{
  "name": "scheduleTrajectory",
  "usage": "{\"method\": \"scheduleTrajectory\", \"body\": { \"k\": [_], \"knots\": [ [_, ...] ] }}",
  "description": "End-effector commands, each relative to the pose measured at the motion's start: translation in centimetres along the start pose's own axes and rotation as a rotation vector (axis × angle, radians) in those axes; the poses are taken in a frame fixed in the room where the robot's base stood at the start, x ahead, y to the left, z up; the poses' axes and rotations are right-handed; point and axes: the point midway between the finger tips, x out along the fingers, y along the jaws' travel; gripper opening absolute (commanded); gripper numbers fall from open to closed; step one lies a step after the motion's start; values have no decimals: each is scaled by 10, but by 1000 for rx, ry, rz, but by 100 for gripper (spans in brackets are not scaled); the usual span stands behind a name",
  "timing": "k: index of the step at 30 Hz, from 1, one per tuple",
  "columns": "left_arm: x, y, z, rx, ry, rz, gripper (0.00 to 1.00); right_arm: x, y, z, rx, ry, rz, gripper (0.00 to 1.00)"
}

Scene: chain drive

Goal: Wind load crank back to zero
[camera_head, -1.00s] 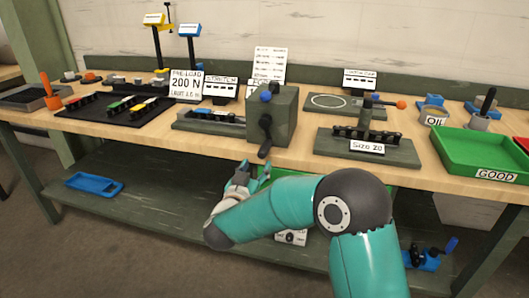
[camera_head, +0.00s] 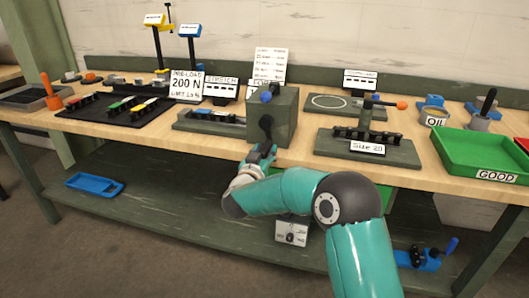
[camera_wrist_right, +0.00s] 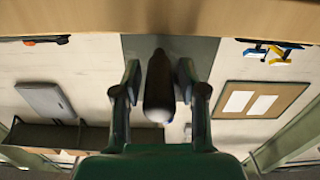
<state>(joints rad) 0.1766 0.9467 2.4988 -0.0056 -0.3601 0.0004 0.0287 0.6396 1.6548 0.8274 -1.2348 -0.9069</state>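The grey-green load box (camera_head: 285,118) stands at the bench's front edge with a crank on its front face. The crank's dark handle (camera_wrist_right: 159,88) points toward my wrist camera, between the two fingers. In the head view my right gripper (camera_head: 261,157) is at the crank, just below the box front, and covers much of the handle. In the right wrist view my right gripper (camera_wrist_right: 157,85) is open around the handle, with a finger on each side and narrow gaps; contact is not clear. My left gripper is in neither view.
The pre-load sign (camera_head: 186,84) reads 200 N. A stretch fixture (camera_head: 212,122) lies left of the box, and a "Size 20" fixture (camera_head: 367,147) stands right. A green "GOOD" tray (camera_head: 484,155) is far right. The bench edge is close to my right gripper.

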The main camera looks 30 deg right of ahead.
Motion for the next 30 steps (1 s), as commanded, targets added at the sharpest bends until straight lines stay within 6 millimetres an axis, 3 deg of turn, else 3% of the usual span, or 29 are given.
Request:
{"method": "scheduleTrajectory", "body": {
  "k": [1, 6, 20, 30],
  "knots": [
    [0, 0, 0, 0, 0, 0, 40, 0, 0, 0, 0, 0, 0, 29],
    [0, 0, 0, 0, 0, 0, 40, 0, 0, 0, 0, 0, 0, 0],
    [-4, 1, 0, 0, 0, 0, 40, 0, 2, -2, -19, 1, 1, 0],
    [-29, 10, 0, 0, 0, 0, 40, 0, 12, -8, -180, 0, 1, 0]
  ]
}}
